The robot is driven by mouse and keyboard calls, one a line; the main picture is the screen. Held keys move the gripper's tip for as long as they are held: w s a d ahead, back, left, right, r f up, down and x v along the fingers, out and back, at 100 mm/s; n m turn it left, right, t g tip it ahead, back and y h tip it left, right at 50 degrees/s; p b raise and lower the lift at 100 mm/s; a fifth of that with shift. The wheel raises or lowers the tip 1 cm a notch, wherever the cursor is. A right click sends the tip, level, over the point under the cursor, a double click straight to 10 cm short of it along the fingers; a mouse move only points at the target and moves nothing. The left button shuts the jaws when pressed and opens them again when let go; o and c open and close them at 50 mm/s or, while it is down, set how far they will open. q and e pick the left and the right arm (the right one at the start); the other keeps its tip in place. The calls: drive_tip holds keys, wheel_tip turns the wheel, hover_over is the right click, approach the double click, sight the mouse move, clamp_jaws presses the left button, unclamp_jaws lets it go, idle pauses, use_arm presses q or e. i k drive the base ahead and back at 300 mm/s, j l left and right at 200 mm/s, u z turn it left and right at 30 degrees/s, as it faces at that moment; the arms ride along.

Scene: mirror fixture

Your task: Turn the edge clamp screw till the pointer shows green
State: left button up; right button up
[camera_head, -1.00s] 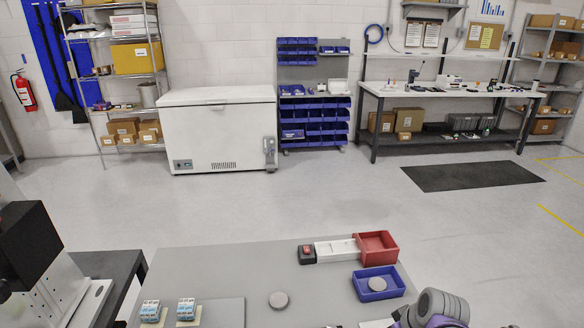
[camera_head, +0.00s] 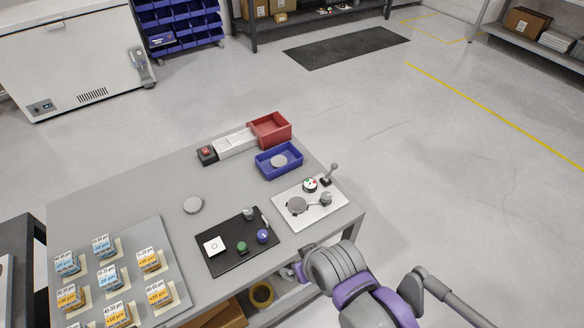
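The mirror fixture is a pale metal plate (camera_head: 283,212) at the right end of the grey table. It carries a flat grey disc (camera_head: 297,205) and a small round dial (camera_head: 310,185) with red and green marks. The pointer's reading is too small to tell. A grey knob-like part (camera_head: 326,198), perhaps the clamp screw, stands right of the disc, with an upright lever (camera_head: 332,174) behind it. My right arm comes in from the bottom right, its purple and grey end (camera_head: 289,272) near the table's front edge, apart from the fixture. My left gripper is out of view.
A black mat (camera_head: 215,262) with a green knob (camera_head: 242,248) and a purple knob (camera_head: 263,236) lies left of the fixture. A blue tray (camera_head: 265,169) holding a disc and a red bin (camera_head: 270,130) stand behind. Several labelled blocks sit on a grey board (camera_head: 166,243).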

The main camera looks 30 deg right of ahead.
sight(326, 196)
drive_tip(key=k+j+z, duration=0.15)
drive_tip(key=z, duration=1.2)
